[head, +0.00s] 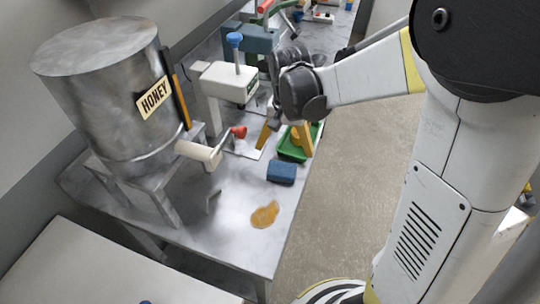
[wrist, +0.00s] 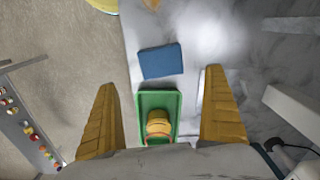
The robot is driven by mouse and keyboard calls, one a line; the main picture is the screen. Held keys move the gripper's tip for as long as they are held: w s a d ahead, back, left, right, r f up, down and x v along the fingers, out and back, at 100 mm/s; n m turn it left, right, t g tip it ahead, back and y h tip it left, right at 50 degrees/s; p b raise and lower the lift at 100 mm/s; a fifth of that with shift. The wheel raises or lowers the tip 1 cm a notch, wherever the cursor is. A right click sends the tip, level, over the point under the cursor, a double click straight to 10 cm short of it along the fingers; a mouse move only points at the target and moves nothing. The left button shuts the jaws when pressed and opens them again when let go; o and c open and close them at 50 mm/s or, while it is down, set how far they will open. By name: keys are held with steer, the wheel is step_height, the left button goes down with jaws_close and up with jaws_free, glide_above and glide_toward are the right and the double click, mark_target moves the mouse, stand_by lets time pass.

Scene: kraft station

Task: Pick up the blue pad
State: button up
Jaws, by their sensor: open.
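The blue pad (head: 281,172) is a small flat block lying on the grey metal table near its right edge in the head view. In the wrist view the blue pad (wrist: 160,61) lies beyond the fingertips, just past the end of a green tray. My gripper (wrist: 160,85) is open and empty, its two yellow fingers spread wide on either side of the tray. In the head view my gripper (head: 268,134) is above the table, farther back than the pad and apart from it. The pad is fully visible.
The green tray (wrist: 143,98) holds a yellow object (wrist: 158,122). An orange-brown spill (head: 264,214) lies in front of the pad. A metal honey tank (head: 100,95) with a tap stands at left, and a white press (head: 226,82) behind. The table's right edge is close to the pad.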

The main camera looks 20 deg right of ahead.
mark_target(282, 169)
step_height(282, 169, down, 4)
steer(key=shift+b, duration=0.55)
steer(key=f+b, duration=0.1)
steer(key=f, duration=0.1)
steer(key=f+b, duration=0.1)
steer(key=f, duration=0.2)
steer(key=shift+a+f+b, duration=0.2)
steer(key=shift+f+b, duration=0.05)
steer(key=shift+b, duration=0.05)
steer(key=shift+s+r, duration=0.1)
steer(key=c, duration=1.1)
